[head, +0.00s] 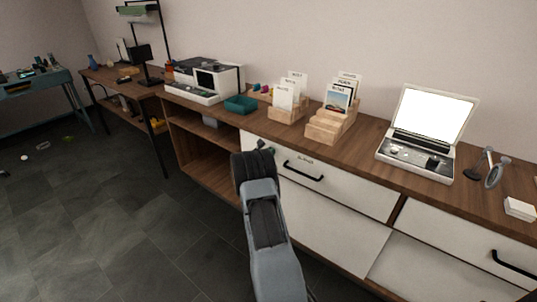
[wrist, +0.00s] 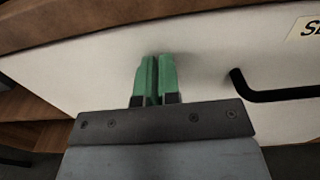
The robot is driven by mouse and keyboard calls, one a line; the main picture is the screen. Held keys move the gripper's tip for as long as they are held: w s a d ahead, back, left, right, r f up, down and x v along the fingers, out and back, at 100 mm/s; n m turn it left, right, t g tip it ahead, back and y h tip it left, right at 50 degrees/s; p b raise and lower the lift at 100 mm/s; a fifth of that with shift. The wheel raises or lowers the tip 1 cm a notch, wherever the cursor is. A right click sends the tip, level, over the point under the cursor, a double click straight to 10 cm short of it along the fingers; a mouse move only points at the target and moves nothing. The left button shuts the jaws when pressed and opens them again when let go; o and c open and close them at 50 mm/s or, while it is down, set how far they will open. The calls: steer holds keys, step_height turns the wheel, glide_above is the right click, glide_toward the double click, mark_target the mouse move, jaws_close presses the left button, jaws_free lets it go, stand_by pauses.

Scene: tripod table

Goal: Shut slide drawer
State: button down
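The slide drawer is a white front with a black bar handle (head: 303,171) in the upper row of the wooden cabinet, just right of my gripper (head: 266,148) in the head view. In the wrist view its white front (wrist: 210,45) fills most of the picture, with part of a label (wrist: 305,27) reading "S..." and the black handle (wrist: 270,95) at right. My gripper (wrist: 157,62) has its green fingers together with nothing between them. The fingertips are at the drawer front, left of the handle; contact is unclear. How far the drawer stands out is hard to tell.
The cabinet top (head: 365,145) holds card racks (head: 325,128), a teal tray (head: 241,104), a printer-like machine (head: 215,80) and a laptop-like device (head: 415,155). An open shelf (head: 205,150) lies left of the drawer. The floor (head: 120,200) at left is mostly clear.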

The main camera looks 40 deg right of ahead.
steer(key=shift+s+d+r, duration=0.15)
steer(key=shift+d+r, duration=0.1)
steer(key=s+a+p, duration=0.1)
steer(key=a, duration=1.3)
steer(key=shift+s+a+f, duration=0.2)
steer(key=shift+s+f, duration=0.05)
steer(key=shift+s, duration=0.15)
steer(key=s+a+f+m+g+y, duration=0.1)
steer(key=s+f+m+g+y, duration=0.25)
steer(key=s+f+m, duration=0.2)
steer(key=s+a+r+m+g+y+p, duration=0.3)
steer(key=s+a+r+m+y+p, duration=0.3)
steer(key=s+a+r+m, duration=0.25)
steer(key=s+a+r+m+t+y+p, duration=0.2)
steer(key=s+a+r+t+y+p, duration=0.1)
steer(key=a+r+p, duration=0.4)
steer(key=s+a+r+m+t+y+p, duration=0.3)
steer(key=a+r+p, duration=0.5)
steer(key=r, duration=1.4)
steer(key=s+a+t+y, duration=0.1)
steer(key=s+a+y, duration=0.1)
steer(key=a, duration=0.3)
steer(key=shift+a+m, duration=0.3)
steer(key=shift+a, duration=0.05)
steer(key=shift+s+d, duration=0.1)
steer(key=shift+s, duration=0.05)
